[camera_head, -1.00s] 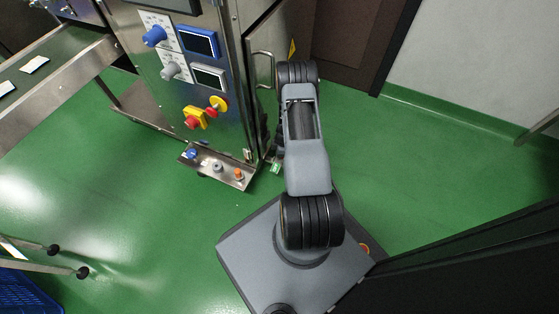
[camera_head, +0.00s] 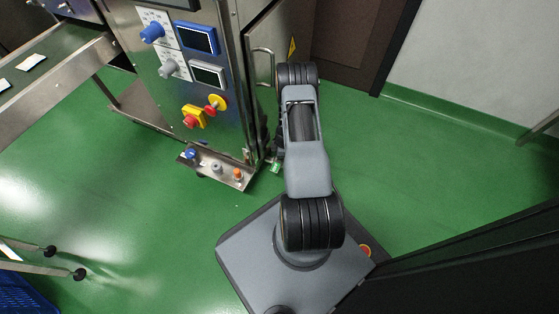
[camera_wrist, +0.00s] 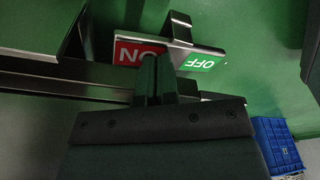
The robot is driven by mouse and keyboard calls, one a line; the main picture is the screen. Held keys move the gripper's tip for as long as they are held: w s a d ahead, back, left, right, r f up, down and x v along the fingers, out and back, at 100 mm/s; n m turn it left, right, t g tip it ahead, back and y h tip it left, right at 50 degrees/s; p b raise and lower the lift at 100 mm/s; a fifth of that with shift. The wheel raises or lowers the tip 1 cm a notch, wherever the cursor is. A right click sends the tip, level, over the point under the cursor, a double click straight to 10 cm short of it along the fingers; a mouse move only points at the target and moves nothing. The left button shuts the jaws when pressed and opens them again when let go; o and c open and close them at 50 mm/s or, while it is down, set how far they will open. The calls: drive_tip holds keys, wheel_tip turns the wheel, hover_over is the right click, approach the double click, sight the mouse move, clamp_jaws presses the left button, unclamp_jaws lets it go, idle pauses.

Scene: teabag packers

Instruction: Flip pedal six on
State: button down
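The pedal (camera_wrist: 184,36) shows in the wrist view as a small metal rocker plate with a red ON label (camera_wrist: 126,53) at left and a green OFF label (camera_wrist: 203,63) at right, both upside down. The plate is tilted in the picture. My gripper (camera_wrist: 157,64) has its dark fingers together, overlapping the right part of the red label. Whether they touch the plate I cannot tell. In the head view a small green patch of the pedal (camera_head: 276,168) shows low beside the machine's corner; the rest, and most of my gripper, is hidden by my arm.
The steel machine (camera_head: 225,120) with knobs and red buttons stands left of my arm. A low bracket (camera_head: 228,181) with small knobs juts from its base. A blue crate (camera_wrist: 272,140) shows at lower right in the wrist view. Green floor is clear to the right.

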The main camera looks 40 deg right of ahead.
idle(0.4)
drive_tip(key=shift+r+p, duration=1.65)
drive_tip(key=shift+r, duration=1.8)
